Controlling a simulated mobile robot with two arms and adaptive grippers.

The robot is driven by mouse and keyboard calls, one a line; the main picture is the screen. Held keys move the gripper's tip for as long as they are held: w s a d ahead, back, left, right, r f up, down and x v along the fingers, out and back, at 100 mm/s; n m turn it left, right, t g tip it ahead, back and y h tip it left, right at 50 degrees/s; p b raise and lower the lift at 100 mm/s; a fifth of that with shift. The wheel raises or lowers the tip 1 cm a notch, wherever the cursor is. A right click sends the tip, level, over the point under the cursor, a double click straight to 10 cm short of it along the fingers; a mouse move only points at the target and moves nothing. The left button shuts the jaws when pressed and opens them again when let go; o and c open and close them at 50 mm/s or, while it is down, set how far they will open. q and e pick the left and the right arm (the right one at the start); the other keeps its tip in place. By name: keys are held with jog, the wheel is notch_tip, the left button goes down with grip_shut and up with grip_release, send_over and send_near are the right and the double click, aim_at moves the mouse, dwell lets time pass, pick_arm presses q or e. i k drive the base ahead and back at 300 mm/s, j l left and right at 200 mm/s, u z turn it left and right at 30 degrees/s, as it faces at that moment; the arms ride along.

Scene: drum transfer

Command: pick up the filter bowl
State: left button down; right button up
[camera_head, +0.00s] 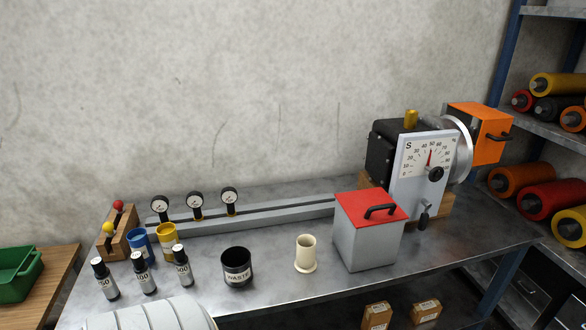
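A small cream cup-like piece (306,252) stands on the metal bench in the head view, between the black WASTE pot and the grey red-lidded box. It has an open top and a wider flange at its foot. It looks most like the filter bowl, but no label shows. A blue cup (140,243) and a yellow cup (167,238) stand at the bench's left. Neither of my grippers is in view, and nothing touches the cream piece.
The black WASTE pot (237,270) and grey box (368,246) flank the cream piece. Small bottles (143,275) stand front left. A pale ribbed drum-like shape (155,316) rises at the bottom edge. A dial machine (420,165) stands right. Bench front near the cream piece is clear.

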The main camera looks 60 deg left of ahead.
aim_at(305, 262)
jog(key=u, duration=1.65)
